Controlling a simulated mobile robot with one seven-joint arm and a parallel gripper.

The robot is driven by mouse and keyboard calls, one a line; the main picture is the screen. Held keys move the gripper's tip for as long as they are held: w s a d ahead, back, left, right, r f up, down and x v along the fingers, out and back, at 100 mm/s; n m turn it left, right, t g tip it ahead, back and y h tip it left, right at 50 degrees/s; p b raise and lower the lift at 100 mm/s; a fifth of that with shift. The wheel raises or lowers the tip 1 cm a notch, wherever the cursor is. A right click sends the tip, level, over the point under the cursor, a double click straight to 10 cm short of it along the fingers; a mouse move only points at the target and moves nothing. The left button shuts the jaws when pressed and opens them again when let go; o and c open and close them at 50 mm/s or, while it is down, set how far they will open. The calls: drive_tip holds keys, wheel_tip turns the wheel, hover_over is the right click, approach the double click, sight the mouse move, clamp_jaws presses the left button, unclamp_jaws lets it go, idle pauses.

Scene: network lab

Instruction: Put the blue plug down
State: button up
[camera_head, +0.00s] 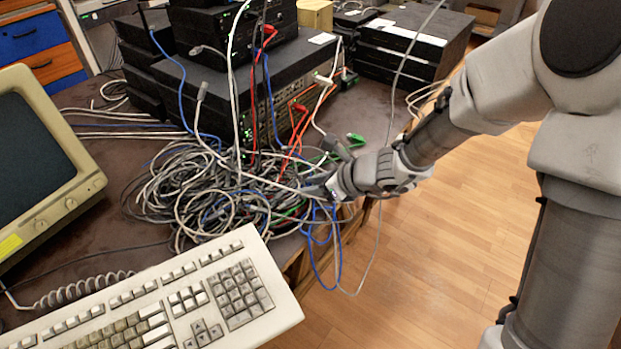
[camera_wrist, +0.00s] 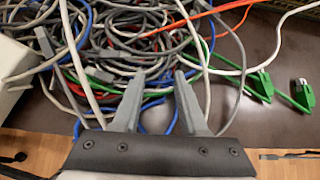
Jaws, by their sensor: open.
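My gripper (camera_head: 318,188) is at the right end of the cable tangle, low over the table's front edge. In the wrist view the gripper (camera_wrist: 158,77) has its two grey fingers apart, with no plug visible between them. A blue cable (camera_wrist: 172,120) passes by the fingers near the table edge. In the head view a blue cable (camera_head: 338,262) hangs in a loop over the edge below my gripper. I cannot make out a blue plug's body in either view; it may be hidden in the tangle or behind my gripper.
The tangle of cables (camera_head: 205,190) covers the middle of the table, in front of a stack of network devices (camera_head: 240,92). Green plugs (camera_wrist: 262,86) lie to the right. A keyboard (camera_head: 165,300) and an old monitor (camera_head: 40,165) stand at left. Bare table shows near the green plugs.

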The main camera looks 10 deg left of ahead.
drive_tip(key=p+v, duration=0.4)
drive_tip(key=v, duration=0.8)
drive_tip(key=s+d+r+n+t+h, duration=0.1)
drive_tip(key=s+d+r+n+h, duration=0.3)
drive_tip(key=s+d+r+n, duration=0.3)
drive_tip(key=s+d+r+n+t+h, duration=0.1)
drive_tip(key=s+d+r+n+h, duration=0.4)
drive_tip(key=d+n, duration=0.6)
wheel_tip(320, 180, up, 2)
drive_tip(key=s+n, duration=0.2)
drive_tip(key=n, duration=0.2)
drive_tip(key=shift+s+d, duration=0.35)
drive_tip(key=shift+s, duration=0.05)
wheel_tip(320, 180, up, 17)
drive_tip(key=p, duration=1.7)
